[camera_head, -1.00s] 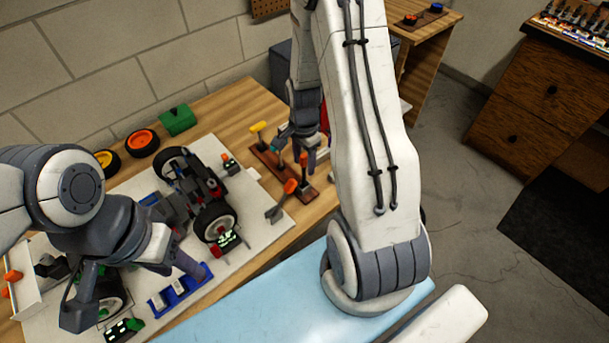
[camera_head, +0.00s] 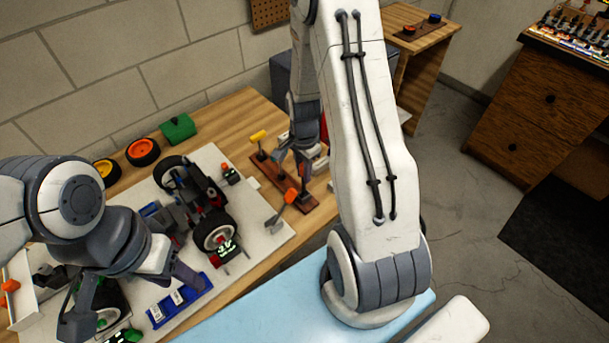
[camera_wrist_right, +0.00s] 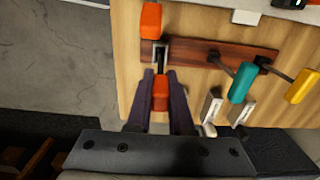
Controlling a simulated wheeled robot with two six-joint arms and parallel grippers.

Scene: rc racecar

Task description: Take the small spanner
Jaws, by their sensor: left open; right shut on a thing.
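My right gripper (camera_wrist_right: 160,98) is shut on an orange-handled tool (camera_wrist_right: 160,92); its handle sits between the two dark fingers in the right wrist view. In the head view the right gripper (camera_head: 300,165) is low over the wooden tool rack (camera_head: 325,199). The tool's lower part is hidden, so I cannot tell its type or whether it is clear of the rack. Another orange-handled tool with a grey, spanner-like end (camera_head: 275,224) shows at the rack's near side. My left gripper (camera_head: 135,290) is open above the mat at the left.
Yellow-handled (camera_wrist_right: 305,86) and teal-handled (camera_wrist_right: 242,82) tools are in the rack. A car chassis (camera_head: 200,205) lies on the pale mat (camera_head: 265,240), with a blue tray (camera_head: 180,300) near it. Loose wheels (camera_head: 143,151) and a green box (camera_head: 177,128) stand behind.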

